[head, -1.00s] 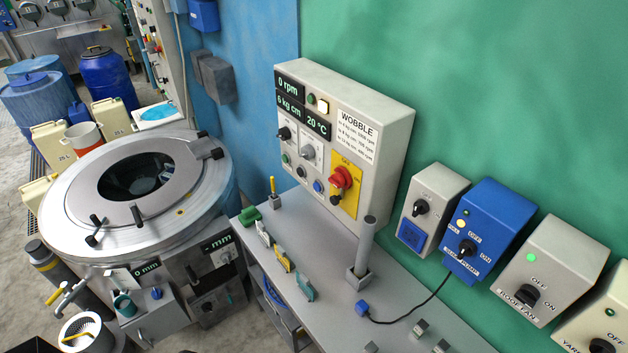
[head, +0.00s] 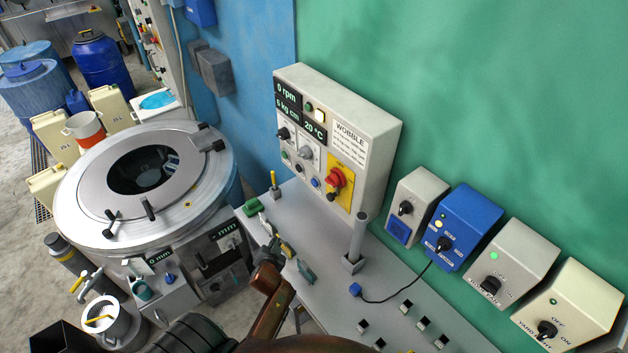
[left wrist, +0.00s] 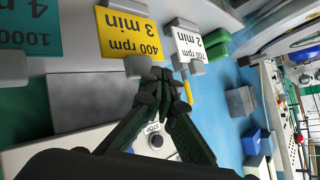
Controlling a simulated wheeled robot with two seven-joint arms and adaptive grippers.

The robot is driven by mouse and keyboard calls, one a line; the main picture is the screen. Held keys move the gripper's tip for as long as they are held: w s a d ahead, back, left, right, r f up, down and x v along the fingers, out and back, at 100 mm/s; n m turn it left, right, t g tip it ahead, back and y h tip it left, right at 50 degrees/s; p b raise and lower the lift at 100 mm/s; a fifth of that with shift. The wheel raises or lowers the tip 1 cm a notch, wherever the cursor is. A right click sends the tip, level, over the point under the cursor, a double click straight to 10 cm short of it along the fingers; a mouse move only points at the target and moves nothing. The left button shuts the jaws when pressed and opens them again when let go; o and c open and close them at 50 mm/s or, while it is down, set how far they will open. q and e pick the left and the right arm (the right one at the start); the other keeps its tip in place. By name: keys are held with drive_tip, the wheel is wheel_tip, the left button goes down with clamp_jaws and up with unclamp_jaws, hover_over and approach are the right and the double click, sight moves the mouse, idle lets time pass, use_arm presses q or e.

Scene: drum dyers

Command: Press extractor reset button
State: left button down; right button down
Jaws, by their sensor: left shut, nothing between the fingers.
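The extractor control box (head: 355,120) is pale grey and fixed to the wall above the grey bench. I cannot read which is labelled reset. My left gripper (head: 272,244) is low over the bench front, below and apart from the box. In the left wrist view the left gripper (left wrist: 160,76) has its dark fingertips together and empty; a dark button marked STOP (left wrist: 157,141) shows between the fingers.
Coloured cards in holders stand along the bench, including a yellow card (left wrist: 128,33) and a white card (left wrist: 189,44). A grey post (head: 358,238) rises from the bench. The round extractor drum (head: 145,175) is at left. Switch boxes, one blue (head: 465,225), line the green wall.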

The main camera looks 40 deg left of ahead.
sight(315, 183)
use_arm(q)
drive_tip(key=w+a+r+m+t+y+p, duration=0.1)
drive_tip(key=w+r+t, duration=0.4)
drive_tip(key=w+r, duration=0.6)
drive_tip(key=shift+a+r+m+y+p, duration=0.3)
drive_tip(key=shift+a+r+m+p, duration=0.3)
drive_tip(key=shift+a+m, duration=0.1)
drive_tip(key=shift+w, duration=0.15)
drive_tip(key=w+d+b, duration=0.2)
drive_tip(key=w+b, duration=0.1)
drive_tip(key=w, duration=0.5)
drive_tip(key=shift+w+d+b, duration=0.2)
drive_tip(key=shift+w+b, duration=0.05)
drive_tip(key=shift+b, duration=0.1)
